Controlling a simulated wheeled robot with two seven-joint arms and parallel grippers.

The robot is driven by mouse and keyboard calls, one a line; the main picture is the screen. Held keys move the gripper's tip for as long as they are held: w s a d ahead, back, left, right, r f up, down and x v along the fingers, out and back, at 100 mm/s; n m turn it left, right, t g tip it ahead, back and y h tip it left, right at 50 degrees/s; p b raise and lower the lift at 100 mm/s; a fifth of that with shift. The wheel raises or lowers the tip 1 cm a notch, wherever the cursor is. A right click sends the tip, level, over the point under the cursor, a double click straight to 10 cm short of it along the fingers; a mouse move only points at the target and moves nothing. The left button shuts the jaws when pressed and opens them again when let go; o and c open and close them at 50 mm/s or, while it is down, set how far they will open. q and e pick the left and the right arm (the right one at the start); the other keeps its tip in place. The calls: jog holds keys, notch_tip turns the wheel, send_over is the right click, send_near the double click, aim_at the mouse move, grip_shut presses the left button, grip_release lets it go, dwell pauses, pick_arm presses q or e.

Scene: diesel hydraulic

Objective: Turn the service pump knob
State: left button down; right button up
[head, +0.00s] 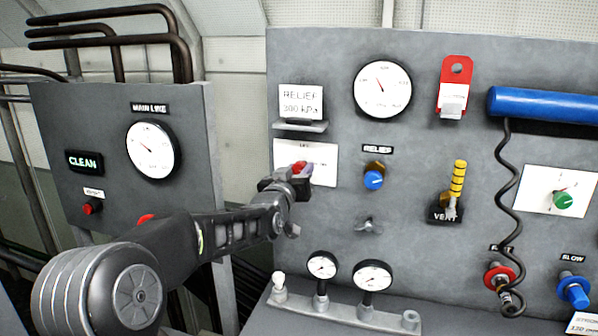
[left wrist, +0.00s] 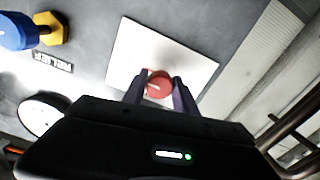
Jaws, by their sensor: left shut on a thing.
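The service pump knob looks to be the red knob (head: 299,167) on a white plate (head: 322,160) on the grey panel; the plate's lettering is too small to read fully. In the left wrist view the red knob (left wrist: 159,84) sits between the two fingers, with a pale mark on its face. My left gripper (head: 303,177) is shut on the red knob, its fingers on either side of it, and hides part of the knob and plate in the head view. It also shows in the left wrist view (left wrist: 159,92). My right gripper is in neither view.
Right of the knob are a blue relief knob (head: 373,180), a wing-shaped handle (head: 368,225) and a yellow vent lever (head: 458,180). A small shelf with a relief card (head: 300,102) is above. Gauges (head: 372,276) stand below. A separate main line panel (head: 110,110) is at left.

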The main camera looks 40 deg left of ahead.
pick_arm(q)
jog(key=shift+f+n+b, duration=0.2)
jog(key=shift+n+b, duration=0.3)
jog(key=shift+b, duration=0.6)
jog(key=n+b, duration=0.4)
jog(key=b, duration=0.2)
jog(key=shift+n+b, duration=0.9)
jog(key=shift+n, duration=0.2)
jog(key=n+b, duration=0.1)
jog(key=n, duration=0.1)
jog(key=n+b, duration=0.1)
jog(key=n, duration=0.1)
jog(key=shift+r+n, duration=0.2)
jog(key=shift+n, duration=0.1)
jog(key=n, duration=0.2)
jog(key=shift+n+b, duration=0.3)
jog(key=shift+n, duration=0.1)
jog(key=shift+r+n+b, duration=0.1)
jog(key=shift+n+b, duration=0.2)
jog(key=shift+n, duration=1.5)
